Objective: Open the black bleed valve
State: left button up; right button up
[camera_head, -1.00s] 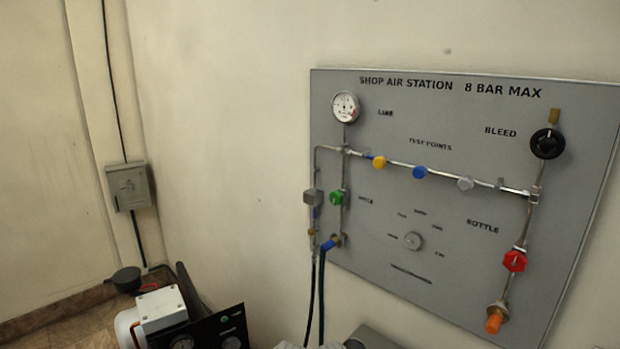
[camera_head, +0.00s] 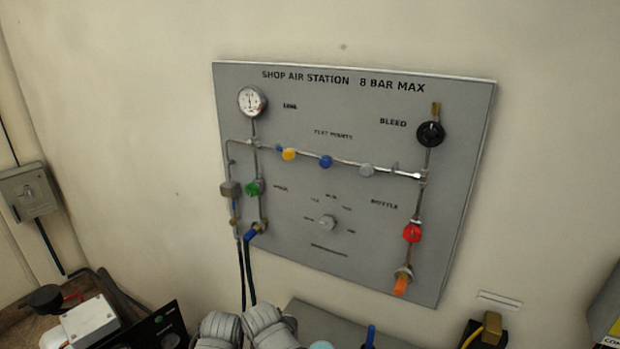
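The black bleed valve (camera_head: 430,134) is a round black knob at the upper right of the grey panel (camera_head: 300,260), beside the label BLEED. A brass fitting sits above it and a pipe runs down from it to the red bottle valve (camera_head: 412,233). The knob's open or shut position cannot be read. Nothing touches it. No gripper fingers can be made out in the view.
The panel also bears a gauge (camera_head: 252,101), a green valve (camera_head: 254,187), yellow (camera_head: 289,154), blue (camera_head: 326,162) and grey (camera_head: 366,170) test point caps, and an orange fitting (camera_head: 401,284). Hoses hang at its lower left. A grey box (camera_head: 31,192) is on the left wall.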

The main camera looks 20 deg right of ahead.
aim_at(430, 134)
jog(key=z, duration=1.25)
jog(key=u, duration=1.2)
jog(key=k+l+u, duration=0.1)
jog(key=u, duration=0.15)
jog(key=l+u, duration=0.15)
jog(key=u, duration=0.15)
jog(key=k+l, duration=0.35)
jog(key=k, duration=0.15)
jog(key=k+l, duration=0.4)
jog(key=k, duration=0.05)
